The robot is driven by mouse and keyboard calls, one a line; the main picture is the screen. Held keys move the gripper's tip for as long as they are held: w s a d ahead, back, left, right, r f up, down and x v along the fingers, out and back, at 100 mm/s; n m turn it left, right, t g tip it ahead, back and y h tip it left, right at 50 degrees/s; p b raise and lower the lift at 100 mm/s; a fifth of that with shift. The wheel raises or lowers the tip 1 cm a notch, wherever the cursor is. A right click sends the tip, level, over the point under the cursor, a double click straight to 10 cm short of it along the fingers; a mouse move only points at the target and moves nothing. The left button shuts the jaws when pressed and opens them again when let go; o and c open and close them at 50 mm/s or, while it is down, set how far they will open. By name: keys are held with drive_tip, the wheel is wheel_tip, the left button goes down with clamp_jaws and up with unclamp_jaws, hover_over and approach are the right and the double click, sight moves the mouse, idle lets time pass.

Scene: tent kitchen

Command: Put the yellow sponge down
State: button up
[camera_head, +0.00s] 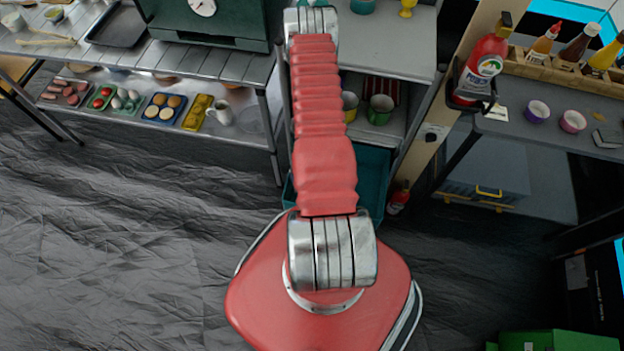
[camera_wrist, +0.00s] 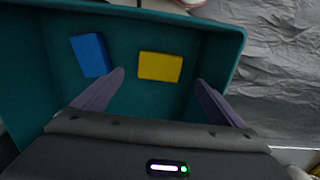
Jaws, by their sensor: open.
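The yellow sponge (camera_wrist: 160,66) lies on the floor of a teal bin in the wrist view. My gripper (camera_wrist: 160,80) is open, with one dark finger on each side of the sponge's near end and visible gaps between. The teal bin (camera_wrist: 230,40) surrounds the sponge and the fingers reach over or into it; the exact depth is hard to tell. A blue sponge-like block (camera_wrist: 91,55) lies left of the yellow sponge, beside the left finger. In the head view my arm hides most of the bin (camera_head: 372,180), and my gripper and the sponge are hidden.
A grey shelf unit (camera_head: 395,45) with cups stands above the bin. A metal table (camera_head: 190,60) with food trays below is on the left. A counter (camera_head: 560,130) with bottles and small cups is on the right. The dark floor (camera_head: 110,230) at left is clear.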

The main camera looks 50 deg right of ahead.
drive_tip(key=shift+r, duration=1.05)
